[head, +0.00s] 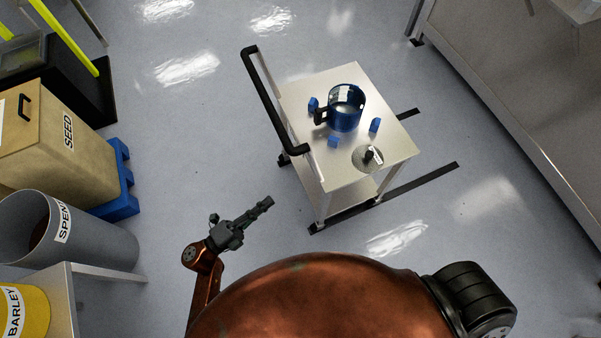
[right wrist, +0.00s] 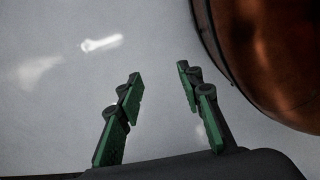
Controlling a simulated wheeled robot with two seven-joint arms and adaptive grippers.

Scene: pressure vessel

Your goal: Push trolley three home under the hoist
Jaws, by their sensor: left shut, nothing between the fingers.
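A trolley (head: 325,178) with a pale metal top and a black push handle (head: 277,118) on its left side stands in the upper middle of the head view. No number shows on it. On its top are a blue glassy vessel (head: 346,112) with a dark handle, small blue blocks (head: 375,125) around it and a round metal lid (head: 366,160) with a black knob. My left gripper (head: 266,204) is shut and empty, below the handle and apart from it. My right gripper (right wrist: 159,74) is open and empty above bare floor. No hoist is visible.
Two dark floor strips (head: 430,180) run out right of the trolley towards a long metal cabinet (head: 510,110). At left stand a SEED box (head: 50,140) on a blue pallet (head: 124,185), a grey SPENT bin (head: 100,243) and a yellow BARLEY tub (head: 32,310). Floor between is clear.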

